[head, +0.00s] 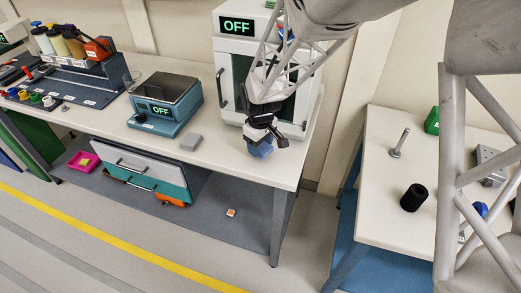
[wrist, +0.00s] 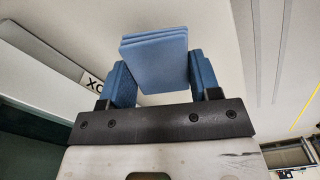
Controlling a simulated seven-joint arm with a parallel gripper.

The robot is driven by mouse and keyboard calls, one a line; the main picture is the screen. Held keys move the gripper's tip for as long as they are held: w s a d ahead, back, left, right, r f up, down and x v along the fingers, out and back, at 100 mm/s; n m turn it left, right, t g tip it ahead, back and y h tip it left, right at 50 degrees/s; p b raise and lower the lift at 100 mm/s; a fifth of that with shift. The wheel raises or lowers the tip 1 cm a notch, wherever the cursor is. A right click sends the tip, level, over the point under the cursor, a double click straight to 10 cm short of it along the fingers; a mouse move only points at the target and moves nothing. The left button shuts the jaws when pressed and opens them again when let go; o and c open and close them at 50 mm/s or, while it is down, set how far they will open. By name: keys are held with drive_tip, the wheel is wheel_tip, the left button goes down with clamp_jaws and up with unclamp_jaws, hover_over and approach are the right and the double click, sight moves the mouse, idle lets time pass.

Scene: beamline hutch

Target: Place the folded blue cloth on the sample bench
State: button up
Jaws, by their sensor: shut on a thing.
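The folded blue cloth (wrist: 155,60) is a small layered pad, held between the two blue finger pads of my gripper (wrist: 162,82) in the wrist view. In the head view my gripper (head: 262,141) hangs over the front right part of the long white bench (head: 215,160), in front of the white cabinet. The cloth (head: 261,152) shows below the dark fingers there, partly hidden. I cannot tell from the head view whether it touches the bench top. Which bench is named the sample bench is not marked in view.
A white cabinet (head: 232,82) with an OFF display stands close behind my gripper. A balance (head: 166,102) and a small grey block (head: 191,142) are to the left. Right of a gap, another white-topped table (head: 375,190) holds a black cylinder (head: 414,197) and a metal post (head: 400,143).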

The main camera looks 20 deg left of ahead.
sight(261, 146)
drive_tip(key=shift+f, duration=1.4)
drive_tip(key=shift+f, duration=0.15)
drive_tip(key=o, duration=0.9)
wheel_tip(261, 146, up, 12)
drive_tip(key=shift+r, duration=0.2)
drive_tip(key=shift+d, duration=0.15)
